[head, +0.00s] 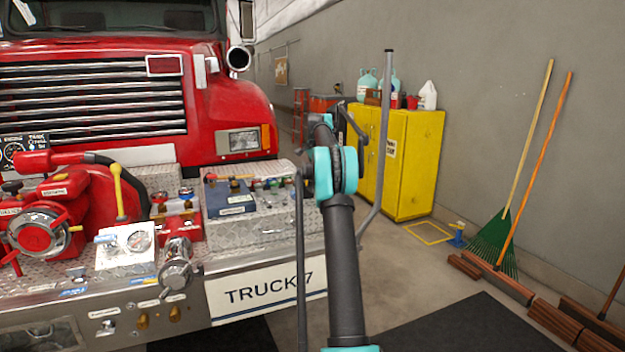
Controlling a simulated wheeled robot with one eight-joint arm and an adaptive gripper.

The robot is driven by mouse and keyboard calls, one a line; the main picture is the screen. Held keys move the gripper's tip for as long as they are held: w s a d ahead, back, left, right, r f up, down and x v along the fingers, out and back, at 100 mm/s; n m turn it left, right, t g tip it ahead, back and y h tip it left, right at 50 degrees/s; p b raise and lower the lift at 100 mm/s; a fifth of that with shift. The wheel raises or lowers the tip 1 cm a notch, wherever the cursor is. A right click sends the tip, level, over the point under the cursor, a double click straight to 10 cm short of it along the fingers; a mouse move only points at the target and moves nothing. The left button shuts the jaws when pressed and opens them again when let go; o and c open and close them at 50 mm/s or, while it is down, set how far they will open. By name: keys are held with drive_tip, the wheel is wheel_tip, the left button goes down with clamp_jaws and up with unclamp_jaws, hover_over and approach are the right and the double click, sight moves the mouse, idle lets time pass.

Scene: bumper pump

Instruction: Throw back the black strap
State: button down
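My arm rises from the bottom centre, with teal joints. My gripper (347,120) is at its far end, small and dark in front of the yellow cabinet and partly hidden by my own arm. I cannot tell whether its fingers are open or shut. A shallow tray (238,211) on the red truck's diamond-plate bumper, left of my arm, holds dark and coloured fittings. No black strap stands out clearly. Dark parts in the tray are too small to tell apart. My gripper shows to the right of the tray.
The red truck (95,95) fills the left, with a red pump (85,205) and gauges on its bumper. A grey pole (381,140) stands right of my arm. A yellow cabinet (412,165), rake (500,240) and broom line the wall. Floor between is mostly clear.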

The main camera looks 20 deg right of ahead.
idle(0.3)
drive_tip(key=c, duration=1.6)
unclamp_jaws()
drive_tip(key=shift+r, duration=0.1)
drive_tip(key=v, duration=1.2)
drive_tip(key=shift+a, duration=0.1)
